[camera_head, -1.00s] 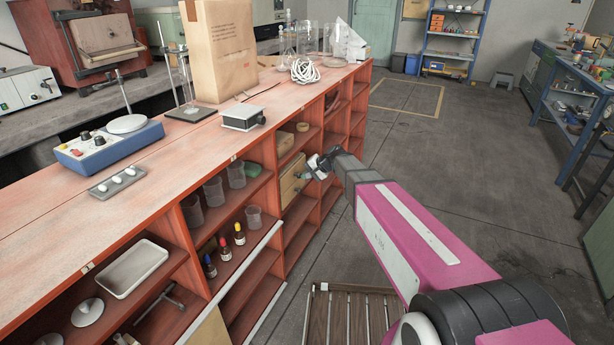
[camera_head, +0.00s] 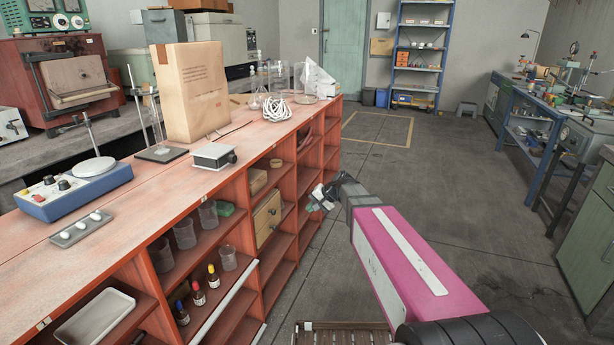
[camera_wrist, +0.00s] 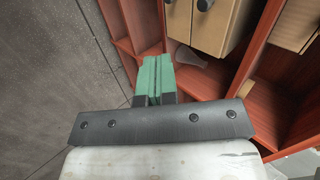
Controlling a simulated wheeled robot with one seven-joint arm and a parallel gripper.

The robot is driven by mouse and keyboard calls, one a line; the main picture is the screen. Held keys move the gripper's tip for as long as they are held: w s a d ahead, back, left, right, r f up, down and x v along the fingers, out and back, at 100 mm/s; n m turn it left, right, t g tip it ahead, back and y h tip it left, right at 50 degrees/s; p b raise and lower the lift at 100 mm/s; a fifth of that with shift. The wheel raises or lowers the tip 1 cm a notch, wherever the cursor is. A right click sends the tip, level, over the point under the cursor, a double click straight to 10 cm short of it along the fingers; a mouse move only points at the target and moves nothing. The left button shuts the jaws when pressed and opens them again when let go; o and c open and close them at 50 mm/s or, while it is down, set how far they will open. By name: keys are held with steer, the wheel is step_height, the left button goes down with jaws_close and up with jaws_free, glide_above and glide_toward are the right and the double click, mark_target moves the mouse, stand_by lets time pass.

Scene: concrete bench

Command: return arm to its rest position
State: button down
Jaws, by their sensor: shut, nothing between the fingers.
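My gripper (camera_head: 318,198) is at the end of my pink arm, in front of the red shelf unit (camera_head: 262,186) and apart from the bench top. In the wrist view my gripper (camera_wrist: 153,78) shows its green fingers shut together with nothing between them. Behind them are the red shelves (camera_wrist: 222,88) and a wooden drawer box (camera_wrist: 217,22) with dark knobs. The box also shows in the head view (camera_head: 267,216).
The bench top holds a paper bag (camera_head: 190,92), a grey box (camera_head: 214,156), white coiled tubing (camera_head: 276,107) and a blue stirrer (camera_head: 62,192). The floor (camera_head: 440,190) right of the shelves is clear. A slatted wooden pallet (camera_head: 340,338) lies below my arm.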

steer(key=s+d+f+n+g+h, duration=0.1)
steer(key=s+d+f+h, duration=0.3)
steer(key=s+d, duration=0.5)
steer(key=s+d+f+n+g+h, duration=0.1)
steer(key=s+d+f+h, duration=0.3)
steer(key=s+d, duration=0.5)
steer(key=shift+s+d+f+n, duration=0.4)
steer(key=shift+d+f+n, duration=0.1)
steer(key=shift+d+f, duration=0.35)
